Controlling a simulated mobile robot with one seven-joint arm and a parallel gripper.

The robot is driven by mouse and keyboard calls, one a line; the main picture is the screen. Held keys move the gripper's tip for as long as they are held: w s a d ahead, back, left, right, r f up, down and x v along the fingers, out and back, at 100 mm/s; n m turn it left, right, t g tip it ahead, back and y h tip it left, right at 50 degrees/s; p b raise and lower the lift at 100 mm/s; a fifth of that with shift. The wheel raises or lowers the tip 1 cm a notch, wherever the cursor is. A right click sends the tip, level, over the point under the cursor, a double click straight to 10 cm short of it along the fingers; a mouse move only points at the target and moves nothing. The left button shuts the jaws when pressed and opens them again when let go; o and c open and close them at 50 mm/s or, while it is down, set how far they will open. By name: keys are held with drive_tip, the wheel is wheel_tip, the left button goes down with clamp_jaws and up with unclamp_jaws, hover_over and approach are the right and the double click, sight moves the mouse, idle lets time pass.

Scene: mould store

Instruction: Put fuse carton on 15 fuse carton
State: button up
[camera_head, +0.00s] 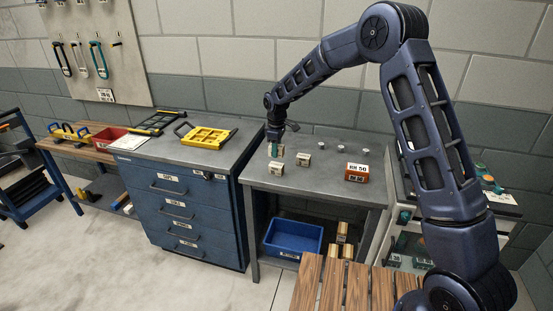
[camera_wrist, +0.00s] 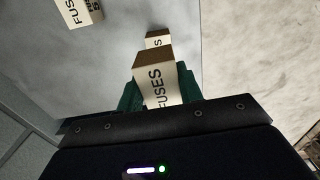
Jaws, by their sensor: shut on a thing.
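My gripper (camera_head: 274,149) is over the left part of the grey table, its teal fingers shut on a cream fuse carton (camera_head: 281,152) with a brown top. In the wrist view the held carton (camera_wrist: 154,86) shows the word FUSES between the fingers. A second carton (camera_head: 276,168) stands near the table's front edge, and a third (camera_head: 303,159) stands to the right. In the wrist view one carton (camera_wrist: 157,39) shows just beyond the held one, partly hidden by it, and another (camera_wrist: 78,11) is cut off at the top left. Their numbers are not clearly readable.
A red-brown box labelled RN 50 (camera_head: 357,172) and several small pale round-topped pieces (camera_head: 342,146) are on the table's right half. A blue drawer cabinet (camera_head: 180,205) with a yellow organiser (camera_head: 205,137) stands left. A blue bin (camera_head: 292,238) sits below.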

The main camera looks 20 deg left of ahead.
sight(277, 165)
drive_tip(key=shift+f, duration=2.3)
drive_tip(key=shift+f, duration=0.1)
drive_tip(key=o, duration=1)
drive_tip(key=shift+o, duration=0.2)
